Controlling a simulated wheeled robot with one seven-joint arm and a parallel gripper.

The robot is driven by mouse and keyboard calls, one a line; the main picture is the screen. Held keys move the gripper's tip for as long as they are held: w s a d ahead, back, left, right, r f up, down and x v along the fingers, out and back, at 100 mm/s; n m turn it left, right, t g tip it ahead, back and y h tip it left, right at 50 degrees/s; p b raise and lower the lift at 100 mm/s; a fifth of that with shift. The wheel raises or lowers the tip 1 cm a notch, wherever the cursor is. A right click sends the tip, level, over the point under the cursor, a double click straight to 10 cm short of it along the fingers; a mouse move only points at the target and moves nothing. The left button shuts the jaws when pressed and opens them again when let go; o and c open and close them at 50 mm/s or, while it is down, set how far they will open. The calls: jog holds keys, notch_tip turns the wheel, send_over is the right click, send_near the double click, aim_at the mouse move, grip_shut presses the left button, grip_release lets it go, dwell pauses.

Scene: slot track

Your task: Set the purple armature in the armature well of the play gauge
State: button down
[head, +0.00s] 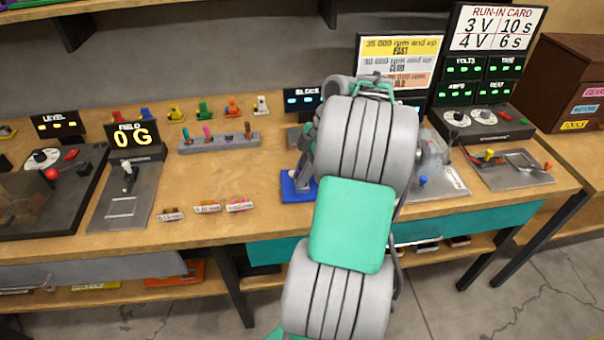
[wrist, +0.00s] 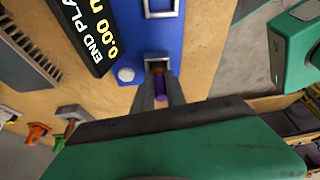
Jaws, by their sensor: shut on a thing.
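The purple armature (wrist: 160,99) is between the two fingers of my gripper (wrist: 160,92) in the wrist view, with a coppery part toward its far end. My gripper is shut on it. The play gauge (wrist: 190,45) is a blue block with a black "END PLAY" display (wrist: 103,33) reading 0.00. Its well (wrist: 157,59), a small grey-rimmed opening, lies right at the armature's far end. I cannot tell whether that end is inside the well or just over it. In the head view the blue gauge (head: 291,189) is partly hidden by my arm.
A grey rack (head: 220,142) with several coloured pieces stands left of the gauge. Small labelled trays (head: 207,209) lie near the front edge. The field meter (head: 133,140) reads 0 G. Bare bench (head: 230,175) lies between the rack and the trays.

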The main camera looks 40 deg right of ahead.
jog(key=shift+f, duration=0.15)
dwell(0.4)
jog(key=c, duration=1.5)
grip_release()
jog(key=shift+o, duration=0.9)
jog(key=shift+d+r, duration=0.1)
jog(key=shift+r, duration=0.15)
jog(key=shift+o, duration=0.2)
jog(key=p+v, duration=0.3)
jog(key=v, duration=0.4)
jog(key=w+a+r+m+h, duration=0.1)
jog(key=w+a+m, duration=0.15)
jog(key=a, duration=0.85)
jog(key=w+a+r+m, duration=0.2)
jog(key=a+m, duration=0.2)
jog(key=a, duration=0.6)
jog(key=s+a+f+m+t+h, duration=0.1)
jog(key=s+a+f+m+h, duration=0.1)
jog(key=s+a+f+m, duration=0.2)
jog(key=s+a+m, duration=0.2)
jog(key=s+a, duration=0.2)
jog(key=a, duration=0.1)
jog(key=shift+s+h, duration=0.35)
jog(key=shift+h, duration=0.05)
